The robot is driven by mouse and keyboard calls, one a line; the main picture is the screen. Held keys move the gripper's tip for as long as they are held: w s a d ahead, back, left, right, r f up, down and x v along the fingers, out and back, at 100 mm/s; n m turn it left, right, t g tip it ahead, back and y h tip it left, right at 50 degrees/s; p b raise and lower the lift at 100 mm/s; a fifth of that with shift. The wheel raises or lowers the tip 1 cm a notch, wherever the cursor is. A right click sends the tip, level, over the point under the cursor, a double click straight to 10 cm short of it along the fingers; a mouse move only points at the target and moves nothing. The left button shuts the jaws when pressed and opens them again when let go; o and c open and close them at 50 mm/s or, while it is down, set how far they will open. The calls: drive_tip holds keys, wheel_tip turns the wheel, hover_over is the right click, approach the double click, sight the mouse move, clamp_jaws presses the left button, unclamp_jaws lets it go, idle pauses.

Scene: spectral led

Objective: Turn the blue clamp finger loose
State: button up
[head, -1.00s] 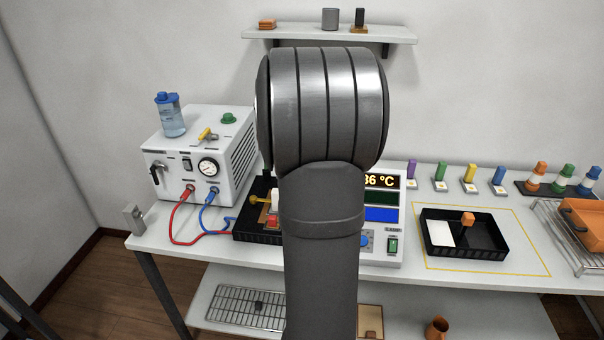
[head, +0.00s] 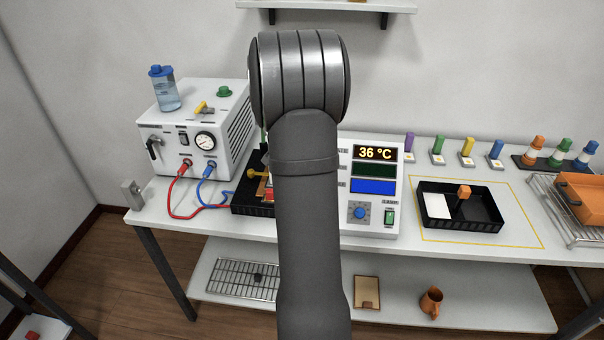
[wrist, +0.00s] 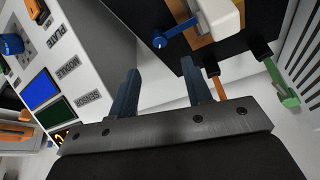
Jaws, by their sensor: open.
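The blue clamp finger (wrist: 177,32) shows at the top of the wrist view as a short bar with a round end, beside a white block (wrist: 218,16) and an orange plate (wrist: 200,40). My gripper (wrist: 160,68) is open and empty, its two fingers pointing toward the clamp finger with a gap between. In the head view my arm hides the gripper, the blue clamp finger and most of the black stage (head: 252,203). A yellow knob (head: 253,173) shows at the stage's left side.
The controller (head: 385,217) reading 36 °C stands right of the stage. A white pump box (head: 170,140) with red and blue leads (head: 207,185) stands left. A black tray (head: 450,226) and several coloured pieces lie further right. A green lever (wrist: 284,92) is near my gripper's right side.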

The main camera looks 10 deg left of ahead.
drive_tip(key=x, duration=0.9)
drive_tip(key=shift+f, duration=0.15)
drive_tip(key=c, duration=1)
